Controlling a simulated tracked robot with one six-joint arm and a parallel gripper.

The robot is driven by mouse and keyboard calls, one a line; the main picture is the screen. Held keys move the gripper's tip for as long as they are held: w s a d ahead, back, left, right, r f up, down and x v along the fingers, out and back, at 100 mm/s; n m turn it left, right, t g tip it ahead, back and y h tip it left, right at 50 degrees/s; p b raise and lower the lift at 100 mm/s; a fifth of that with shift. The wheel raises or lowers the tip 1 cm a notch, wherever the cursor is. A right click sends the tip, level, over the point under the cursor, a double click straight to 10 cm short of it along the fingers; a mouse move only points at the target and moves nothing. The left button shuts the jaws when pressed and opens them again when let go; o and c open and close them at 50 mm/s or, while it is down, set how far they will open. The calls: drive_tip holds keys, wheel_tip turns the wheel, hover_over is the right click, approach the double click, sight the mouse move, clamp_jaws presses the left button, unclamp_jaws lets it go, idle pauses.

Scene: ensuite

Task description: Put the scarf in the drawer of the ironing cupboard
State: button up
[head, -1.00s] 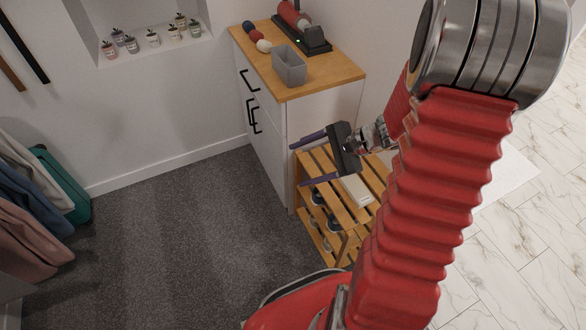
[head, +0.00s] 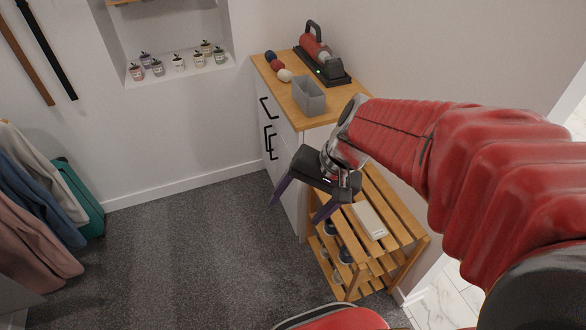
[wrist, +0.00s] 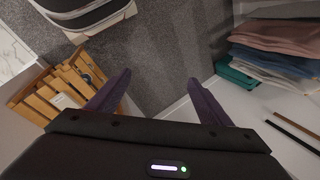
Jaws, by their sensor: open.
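The ironing cupboard (head: 316,131) is white with a wooden top and stands against the wall right of centre in the head view. Its drawer (head: 266,101), at the top of the front with a black handle, looks shut. My gripper (head: 292,213) is open and empty, with its two purple fingers pointing down in front of the cupboard's lower part. In the wrist view the fingers (wrist: 160,77) are spread over the floor and skirting. I cannot make out a scarf for certain in either view.
A slatted shoe rack (head: 399,223) holding a pale box (head: 369,221) stands beside the cupboard. A grey bin (head: 309,97), small balls (head: 277,66) and a red appliance (head: 318,54) are on its top. Clothes (head: 40,190) and a teal case (head: 84,197) are left. The carpet between is clear.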

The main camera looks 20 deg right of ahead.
drive_tip(key=s+r+n+t+h, duration=0.3)
drive_tip(key=s+r+n+h, duration=0.1)
drive_tip(key=r, duration=0.4)
drive_tip(key=shift+s+a+n, duration=0.2)
drive_tip(key=shift+s+n, duration=0.6)
drive_tip(key=shift+n, duration=0.4)
drive_tip(key=shift+o, duration=0.6)
drive_tip(key=shift+r, duration=0.1)
drive_tip(key=shift+c, duration=0.2)
